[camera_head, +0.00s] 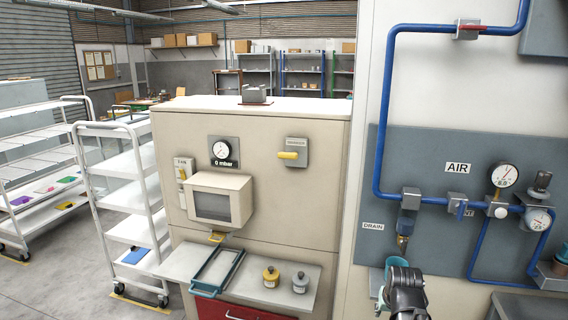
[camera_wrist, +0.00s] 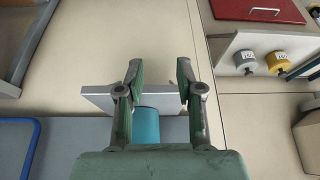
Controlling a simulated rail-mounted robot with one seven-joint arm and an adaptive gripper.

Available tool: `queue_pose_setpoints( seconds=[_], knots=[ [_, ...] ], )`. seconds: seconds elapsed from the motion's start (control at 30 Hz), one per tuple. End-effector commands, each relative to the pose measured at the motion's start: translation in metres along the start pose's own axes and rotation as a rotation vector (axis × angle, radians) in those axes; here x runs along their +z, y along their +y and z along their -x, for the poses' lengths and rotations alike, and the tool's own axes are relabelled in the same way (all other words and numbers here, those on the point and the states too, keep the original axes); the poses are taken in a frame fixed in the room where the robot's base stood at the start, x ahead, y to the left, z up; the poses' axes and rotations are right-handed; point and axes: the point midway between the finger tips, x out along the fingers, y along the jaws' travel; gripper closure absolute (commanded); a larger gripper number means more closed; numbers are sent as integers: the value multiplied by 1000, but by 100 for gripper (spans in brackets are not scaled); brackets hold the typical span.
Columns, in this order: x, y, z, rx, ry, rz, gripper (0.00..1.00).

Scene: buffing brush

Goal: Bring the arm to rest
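My gripper (camera_wrist: 158,76) is open in the wrist view, its two green-grey fingers apart with nothing between the tips. A teal cup (camera_wrist: 160,127) shows behind the finger gap, on or against a grey ledge (camera_wrist: 98,101); I cannot tell whether it touches the gripper. In the head view my dark wrist is at the lower right. The teal cup (camera_head: 394,263) is just above it, under the drain valve (camera_head: 408,212), partly hidden. My fingertips are not clear in the head view.
A blue-piped air panel (camera_head: 440,165) with gauges (camera_head: 504,175) stands close on the right. Left of it, a beige cabinet has a shelf (camera_head: 178,262) with a teal-handled tray frame (camera_head: 215,272), a yellow pot (camera_head: 271,277) and a grey pot (camera_head: 300,283). White carts (camera_head: 125,165) stand far left.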

Motion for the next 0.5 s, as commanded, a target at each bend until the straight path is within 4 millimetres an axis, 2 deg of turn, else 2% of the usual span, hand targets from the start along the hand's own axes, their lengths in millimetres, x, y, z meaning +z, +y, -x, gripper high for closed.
queue_pose_setpoints(
  seconds=[0.03, 0.2, 0.37, 0.5],
  knots=[
    [17, -4, -18, -3, -39, 6, 64],
    [69, -16, -70, -10, -155, 24, 64],
    [124, -27, -112, -15, -264, 44, 64],
    [175, -34, -143, -16, -360, 61, 64]
  ],
)
